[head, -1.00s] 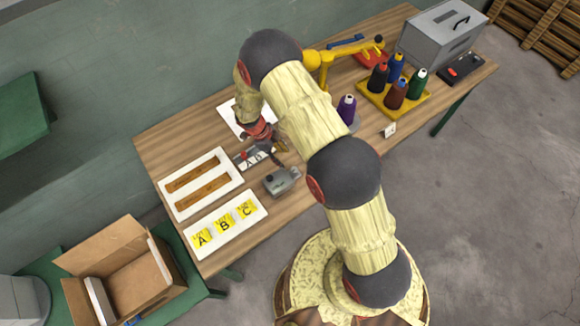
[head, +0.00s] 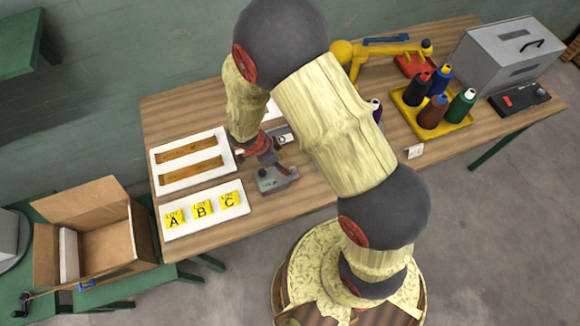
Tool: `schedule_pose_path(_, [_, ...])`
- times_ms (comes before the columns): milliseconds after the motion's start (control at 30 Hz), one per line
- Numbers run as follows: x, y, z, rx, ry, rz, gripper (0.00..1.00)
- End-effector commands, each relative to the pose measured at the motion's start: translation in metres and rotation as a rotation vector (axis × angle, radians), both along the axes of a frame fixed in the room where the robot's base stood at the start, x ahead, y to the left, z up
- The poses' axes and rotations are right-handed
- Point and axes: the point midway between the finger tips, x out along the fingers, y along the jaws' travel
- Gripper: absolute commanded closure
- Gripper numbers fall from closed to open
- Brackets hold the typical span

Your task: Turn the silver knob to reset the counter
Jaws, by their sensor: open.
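The counter is a small grey box (head: 271,181) on the table, right of the white lettered board. A small dark part shows on its top, and a lever or knob is at its right end, too small to make out clearly. The silver knob cannot be told apart for sure. My gripper (head: 272,160), with a red wrist, is open and points down just behind and over the back of the counter. Its fingers overlap the counter's back edge in the head view, and I cannot tell whether they touch it.
A yellow tray of thread cones (head: 460,123), a white tag (head: 414,152) and a grey metal case (head: 507,56) stand right. Table front is clear.

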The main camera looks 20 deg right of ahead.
Motion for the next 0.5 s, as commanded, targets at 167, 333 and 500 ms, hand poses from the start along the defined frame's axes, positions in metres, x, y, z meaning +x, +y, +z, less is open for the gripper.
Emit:
schedule_pose_path(167, [-0.001, -0.011, -0.028, 0.000, 0.004, -0.004, 0.58])
schedule_pose_path(333, [-0.001, -0.021, -0.051, 0.000, 0.004, -0.004, 0.58])
schedule_pose_path(500, [-0.001, -0.026, -0.064, 0.001, 0.002, -0.004, 0.58])
